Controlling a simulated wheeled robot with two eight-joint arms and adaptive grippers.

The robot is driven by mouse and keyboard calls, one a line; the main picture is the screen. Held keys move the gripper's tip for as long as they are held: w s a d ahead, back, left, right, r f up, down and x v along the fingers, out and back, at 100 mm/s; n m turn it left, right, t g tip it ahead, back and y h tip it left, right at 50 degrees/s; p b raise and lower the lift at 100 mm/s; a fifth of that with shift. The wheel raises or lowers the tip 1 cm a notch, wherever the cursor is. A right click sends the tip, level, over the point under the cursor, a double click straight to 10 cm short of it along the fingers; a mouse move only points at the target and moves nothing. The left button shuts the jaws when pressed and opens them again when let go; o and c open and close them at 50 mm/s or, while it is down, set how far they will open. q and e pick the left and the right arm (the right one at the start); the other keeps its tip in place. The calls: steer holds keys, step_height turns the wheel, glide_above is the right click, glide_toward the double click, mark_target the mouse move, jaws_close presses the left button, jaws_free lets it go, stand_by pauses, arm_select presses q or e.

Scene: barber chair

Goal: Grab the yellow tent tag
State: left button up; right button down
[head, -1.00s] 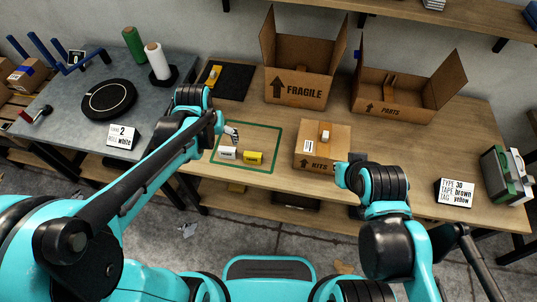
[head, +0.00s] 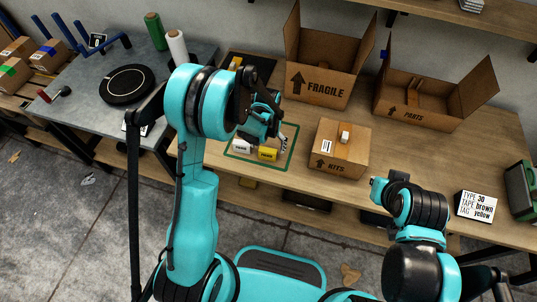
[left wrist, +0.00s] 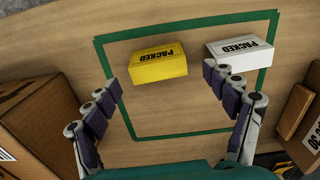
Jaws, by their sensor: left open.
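The yellow tent tag (head: 267,154), marked PACKED, lies on the wooden table inside a green tape outline (left wrist: 190,24). In the left wrist view the tag (left wrist: 158,68) is near the top middle. My left gripper (head: 281,140) hangs over the outline, its fingers wide apart and empty. In the left wrist view the left gripper's fingers (left wrist: 163,82) point towards the yellow tag, the left fingertip near the tag's left end. A white PACKED tag (left wrist: 240,49) lies right of it, beyond the right fingertips. My right arm shows at right; its fingers cannot be made out.
The KITS box (head: 340,155) stands right of the outline, with the FRAGILE box (head: 315,85) and PARTS box (head: 412,110) behind. A sign (head: 475,207) reads type 30, tape brown, tag yellow. In the left wrist view, boxes flank both fingers.

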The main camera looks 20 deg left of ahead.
mark_target(268, 150)
arm_select(q)
step_height(268, 150, down, 4)
steer(key=shift+s+d+r+b, duration=0.15)
steer(key=shift+r+b, duration=0.1)
steer(key=shift+b, duration=0.3)
steer(key=shift+r, duration=0.1)
steer(key=c, duration=0.9)
